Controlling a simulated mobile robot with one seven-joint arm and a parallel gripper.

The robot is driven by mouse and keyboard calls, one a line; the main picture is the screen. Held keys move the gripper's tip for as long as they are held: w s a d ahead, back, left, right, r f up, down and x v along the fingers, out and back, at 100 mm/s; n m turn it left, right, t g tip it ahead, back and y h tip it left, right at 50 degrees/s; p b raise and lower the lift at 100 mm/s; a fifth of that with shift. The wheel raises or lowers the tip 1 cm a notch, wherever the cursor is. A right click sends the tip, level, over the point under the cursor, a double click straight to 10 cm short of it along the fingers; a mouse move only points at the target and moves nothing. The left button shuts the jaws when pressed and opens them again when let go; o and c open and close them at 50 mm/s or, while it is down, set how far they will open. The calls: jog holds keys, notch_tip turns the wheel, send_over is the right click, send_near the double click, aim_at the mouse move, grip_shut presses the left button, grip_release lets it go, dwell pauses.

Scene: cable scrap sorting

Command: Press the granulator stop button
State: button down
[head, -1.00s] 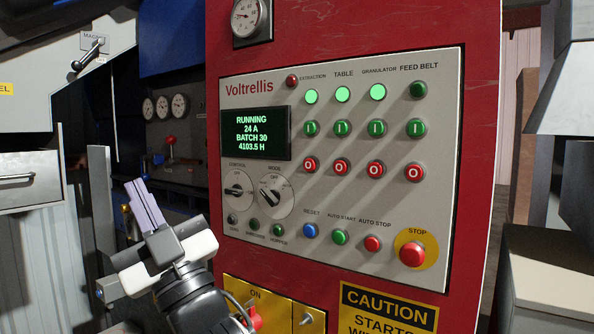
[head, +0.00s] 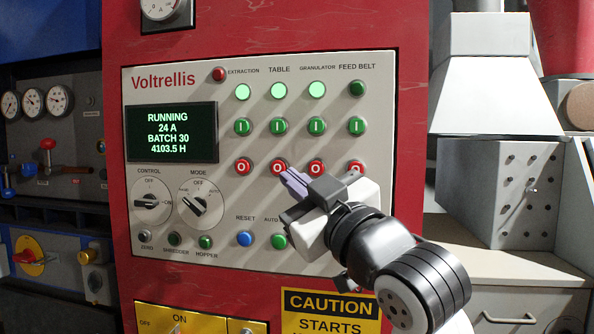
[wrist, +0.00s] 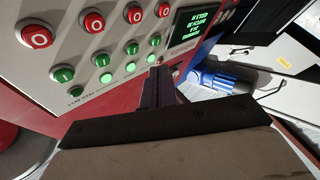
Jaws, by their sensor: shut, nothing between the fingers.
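The granulator stop button (head: 316,167) is a red round button with a white O. It is third from the left in the red row, under the GRANULATOR label and its lit green lamp (head: 317,90). In the wrist view, which is turned over, it is the second red button from the left (wrist: 92,19). My gripper (head: 287,177) is shut and empty, its purple fingertips in front of the panel. In the head view the tips overlap the lower edge of the table stop button (head: 279,167), left of the granulator one. I cannot tell their gap to the panel.
Green start buttons (head: 317,125) lie just above the red row. The display (head: 172,131) reads RUNNING. My arm covers the panel's lower right and part of the feed belt stop button (head: 356,167). A grey cabinet (head: 500,205) stands to the right.

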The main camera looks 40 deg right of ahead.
aim_at(316, 168)
jog(key=shift+s+d+m+g+h, duration=0.3)
jog(key=shift+s+d+h, duration=0.25)
jog(key=shift+s, duration=0.25)
jog(key=shift+y, duration=0.25)
jog(key=w+d+p, duration=0.1)
jog(key=w+d, duration=0.4)
jog(key=d, duration=0.1)
jog(key=shift+w+d+p, duration=0.3)
jog(key=shift+w+d, duration=0.05)
jog(key=shift+w, duration=0.05)
jog(key=shift+w+d, duration=0.1)
dwell(1.4)
jog(key=shift+w+d, duration=0.15)
jog(key=shift+d, duration=0.1)
jog(key=shift+w+d, duration=0.3)
jog(key=shift+d, duration=0.05)
dwell(0.8)
jog(key=shift+s+a, duration=0.55)
jog(key=shift+a, duration=0.15)
